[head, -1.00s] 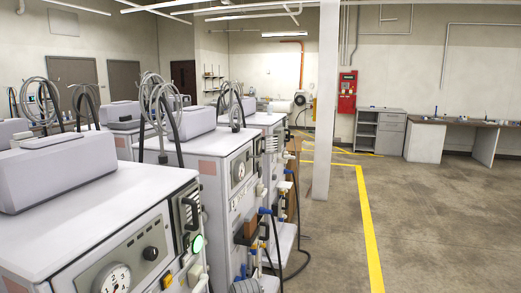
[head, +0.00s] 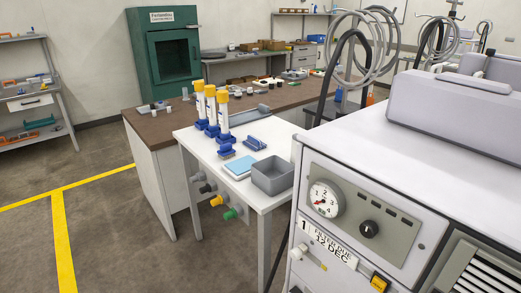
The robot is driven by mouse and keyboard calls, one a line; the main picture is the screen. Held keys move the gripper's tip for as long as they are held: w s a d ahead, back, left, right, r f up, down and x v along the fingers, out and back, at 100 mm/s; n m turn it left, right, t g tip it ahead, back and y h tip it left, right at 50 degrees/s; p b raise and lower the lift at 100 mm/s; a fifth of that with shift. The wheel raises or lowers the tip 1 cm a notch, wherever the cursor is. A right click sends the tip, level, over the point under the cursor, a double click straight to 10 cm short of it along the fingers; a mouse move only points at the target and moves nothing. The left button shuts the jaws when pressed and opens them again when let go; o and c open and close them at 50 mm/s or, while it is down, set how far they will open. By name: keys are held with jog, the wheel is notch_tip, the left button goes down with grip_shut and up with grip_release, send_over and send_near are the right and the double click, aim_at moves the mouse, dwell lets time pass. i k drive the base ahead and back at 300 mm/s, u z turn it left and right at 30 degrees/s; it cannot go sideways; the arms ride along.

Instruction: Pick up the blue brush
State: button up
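On a small white table (head: 203,151) in the head view are two small blue objects. One (head: 256,143) lies toward the back right of the table and looks like a blue block or brush. The other (head: 226,152) sits nearer the front left, beside a light blue flat pad (head: 239,168). They are too small to tell for sure which is the brush. My gripper is not in view.
Several yellow-capped white tubes in blue bases (head: 211,108) stand behind the blue objects. A grey open bin (head: 273,177) is at the table's front right. Floor at left is clear.

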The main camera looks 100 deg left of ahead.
aim_at(226, 151)
jog(key=u, duration=0.1)
jog(key=k, duration=0.4)
jog(key=u, duration=2.15)
jog(key=i, duration=0.1)
jog(key=u, duration=2.2)
